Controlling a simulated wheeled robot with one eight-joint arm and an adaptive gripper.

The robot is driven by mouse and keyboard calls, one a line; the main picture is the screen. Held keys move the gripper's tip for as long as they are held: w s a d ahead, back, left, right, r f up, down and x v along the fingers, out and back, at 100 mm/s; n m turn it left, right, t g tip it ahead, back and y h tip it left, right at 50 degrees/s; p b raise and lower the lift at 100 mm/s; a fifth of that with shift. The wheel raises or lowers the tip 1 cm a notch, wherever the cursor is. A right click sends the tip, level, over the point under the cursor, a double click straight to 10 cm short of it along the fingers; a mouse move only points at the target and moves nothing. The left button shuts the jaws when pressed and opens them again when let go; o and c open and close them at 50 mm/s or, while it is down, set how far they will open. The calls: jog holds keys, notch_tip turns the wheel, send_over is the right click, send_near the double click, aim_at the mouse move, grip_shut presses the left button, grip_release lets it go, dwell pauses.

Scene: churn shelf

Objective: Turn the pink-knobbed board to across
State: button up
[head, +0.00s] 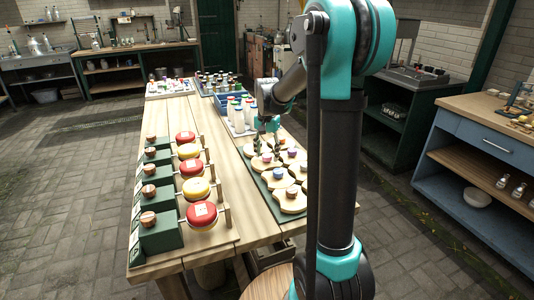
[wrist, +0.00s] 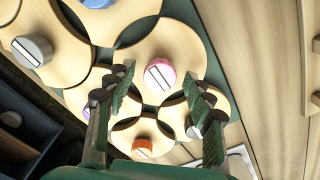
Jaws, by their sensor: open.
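The pink knob (wrist: 159,74) sits on a pale wooden board (wrist: 135,42) with a scalloped outline, on a dark green base. Its white top has a dark slot that runs at a slant in the wrist view. My gripper (wrist: 160,90) is open, with one finger on each side of the pink knob in that view and nothing held. Whether the fingers touch the knob or stay above it cannot be told. In the head view my gripper (head: 267,124) hangs over the far part of the group of knobbed boards.
Neighbouring boards carry an orange knob (wrist: 142,148), a grey knob (wrist: 32,50) and a blue knob (wrist: 97,3), close around the pink one. A rack of red and yellow discs (head: 194,168) stands at the left.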

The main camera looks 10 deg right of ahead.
jog(key=c, duration=1.2)
jog(key=shift+o, duration=0.2)
jog(key=shift+n, duration=0.3)
jog(key=n, duration=0.3)
jog(key=shift+n, duration=0.4)
jog(key=n, duration=0.9)
jog(key=shift+n, duration=2.3)
